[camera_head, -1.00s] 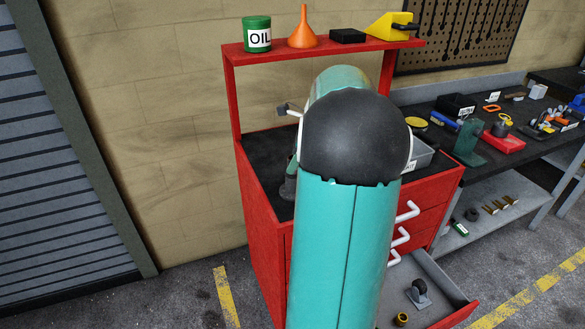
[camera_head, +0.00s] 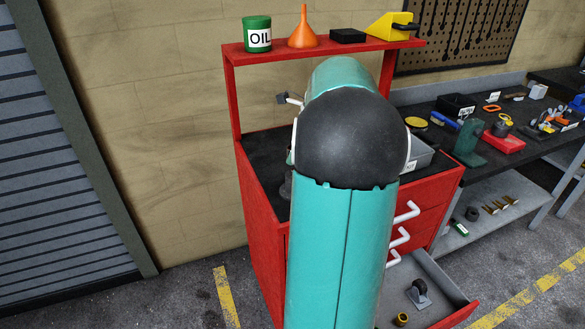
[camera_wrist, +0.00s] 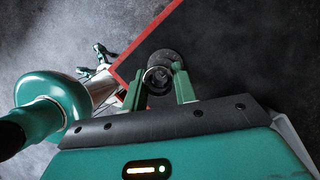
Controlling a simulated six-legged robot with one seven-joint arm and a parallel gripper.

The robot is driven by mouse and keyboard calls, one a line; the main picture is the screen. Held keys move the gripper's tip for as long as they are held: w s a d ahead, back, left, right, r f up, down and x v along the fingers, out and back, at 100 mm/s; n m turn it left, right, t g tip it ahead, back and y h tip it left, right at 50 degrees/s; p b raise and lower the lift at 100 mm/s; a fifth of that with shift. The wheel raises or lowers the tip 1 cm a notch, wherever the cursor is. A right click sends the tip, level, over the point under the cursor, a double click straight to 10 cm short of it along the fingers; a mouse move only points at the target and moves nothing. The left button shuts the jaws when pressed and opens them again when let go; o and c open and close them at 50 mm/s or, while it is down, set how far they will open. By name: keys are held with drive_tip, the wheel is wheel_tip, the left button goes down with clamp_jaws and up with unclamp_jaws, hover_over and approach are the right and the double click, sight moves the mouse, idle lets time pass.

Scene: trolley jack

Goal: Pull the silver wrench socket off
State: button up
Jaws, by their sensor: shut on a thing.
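The silver wrench socket (camera_wrist: 152,76) shows in the wrist view as a round, ringed piece with a dark hollow end. My gripper (camera_wrist: 160,84) has its two green fingers on either side of it and is shut on it. A dark round piece (camera_wrist: 166,59) lies just beyond the socket; I cannot tell whether the two are touching. In the head view my arm hides the gripper and the socket. A dark piece (camera_head: 285,186) shows partly beside the arm, at the trolley's top.
The red trolley (camera_head: 262,235) has a black top and a raised shelf with an oil can (camera_head: 257,34), an orange funnel (camera_head: 304,28) and a yellow item (camera_head: 388,27). Its lowest drawer (camera_head: 466,312) is open. A grey tray (camera_head: 420,155) stands right of my arm.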

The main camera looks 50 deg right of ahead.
drive_tip(key=shift+r, duration=2.25)
drive_tip(key=shift+f, duration=0.1)
